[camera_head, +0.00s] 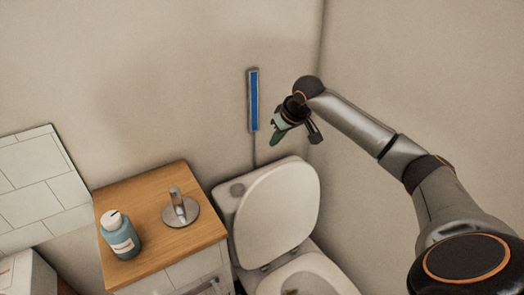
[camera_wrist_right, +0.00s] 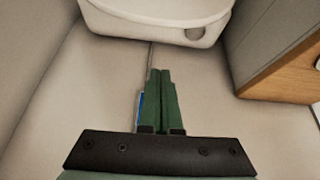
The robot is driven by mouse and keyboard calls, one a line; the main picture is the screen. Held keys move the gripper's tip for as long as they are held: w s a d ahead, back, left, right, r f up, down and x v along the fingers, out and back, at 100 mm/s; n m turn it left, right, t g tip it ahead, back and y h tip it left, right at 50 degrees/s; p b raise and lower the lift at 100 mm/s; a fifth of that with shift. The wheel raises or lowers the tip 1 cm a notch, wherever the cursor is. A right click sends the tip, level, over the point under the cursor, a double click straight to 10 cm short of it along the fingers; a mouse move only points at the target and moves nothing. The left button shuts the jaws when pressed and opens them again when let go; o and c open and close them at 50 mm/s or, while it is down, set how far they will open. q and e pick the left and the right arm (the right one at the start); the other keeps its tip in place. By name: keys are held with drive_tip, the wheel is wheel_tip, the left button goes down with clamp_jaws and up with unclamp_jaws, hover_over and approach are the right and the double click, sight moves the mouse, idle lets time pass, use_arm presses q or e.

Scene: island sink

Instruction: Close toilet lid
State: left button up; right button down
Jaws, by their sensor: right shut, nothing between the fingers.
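The white toilet lid (camera_head: 278,213) stands raised, leaning back against the tank (camera_head: 230,204). The toilet bowl (camera_head: 308,275) below it is open and cut off by the bottom edge of the head view. My right gripper (camera_head: 273,143) is above and behind the top of the lid, close to the back wall and apart from the lid. In the right wrist view its green fingers (camera_wrist_right: 162,95) are together with nothing between them. A white rounded part of the toilet (camera_wrist_right: 160,18) shows at the top of that view. My left gripper is out of view.
A wooden-topped cabinet (camera_head: 152,250) with a blue bottle (camera_head: 121,240) and a chrome tap (camera_head: 179,208) stands left of the toilet. A blue strip on a thin rod (camera_head: 254,100) is at the back wall. The right wall is close to my right arm.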

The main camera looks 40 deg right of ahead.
sight(275, 169)
drive_tip(key=f, duration=0.3)
drive_tip(key=f+p, duration=0.1)
drive_tip(key=f, duration=0.4)
drive_tip(key=shift+w+d+f, duration=0.15)
drive_tip(key=shift+w+f, duration=0.2)
drive_tip(key=shift+f, duration=0.05)
idle(0.5)
